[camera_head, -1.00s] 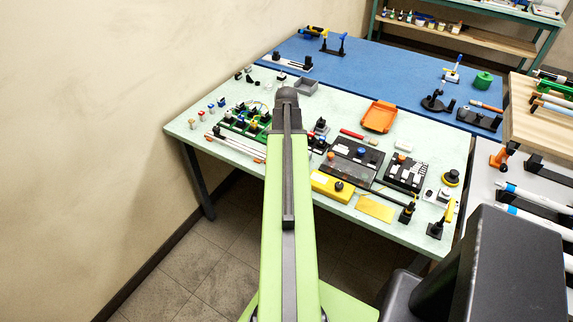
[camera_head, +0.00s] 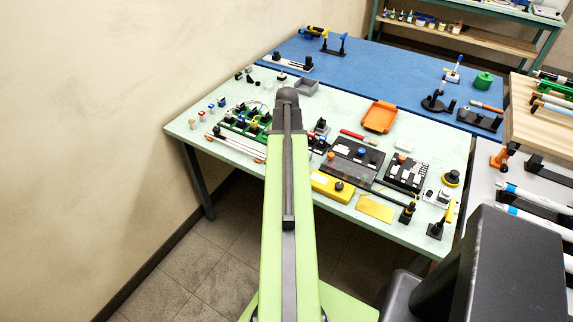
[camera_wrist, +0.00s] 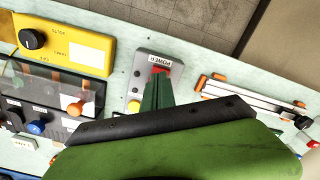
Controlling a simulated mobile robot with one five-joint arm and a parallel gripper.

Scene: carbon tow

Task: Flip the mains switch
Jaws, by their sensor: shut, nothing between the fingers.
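The mains switch is a red rocker (camera_wrist: 161,69) on a grey box labelled POWER (camera_wrist: 143,66), seen in the wrist view. My gripper (camera_wrist: 158,84), with green fingers, is shut and empty. Its tips are right at the red switch and cover its lower part. I cannot tell whether they touch it. In the head view my green arm reaches over the pale green bench and hides the switch box and my gripper.
A yellow box with a black knob (camera_wrist: 70,42) and a dark clear-covered panel (camera_wrist: 52,86) stand left of the switch in the wrist view. A rail with orange ends (camera_wrist: 250,96) lies to the right. An orange tray (camera_head: 380,116) sits farther back on the pale green bench (camera_head: 240,93).

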